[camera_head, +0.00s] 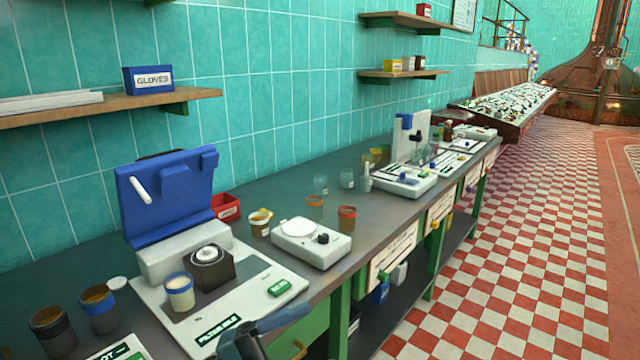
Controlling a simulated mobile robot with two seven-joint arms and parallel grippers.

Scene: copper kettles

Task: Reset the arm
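A dark grey gripper (262,328) shows at the bottom edge, left of the middle, and I take it to be my left one. It is in front of the near edge of a white bench device with a blue raised lid (165,195). Only its upper part is in frame, and one long dark piece points to the right. Whether its fingers are open or shut cannot be made out, and I see nothing held in it. My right gripper is not in view.
A white cup (180,292) and a dark block (212,268) stand on the device. Two dark cups (99,309) (53,331) stand at the left. A white scale (311,243) and a brown jar (347,218) stand farther along the bench. The checkered floor (500,270) at right is clear.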

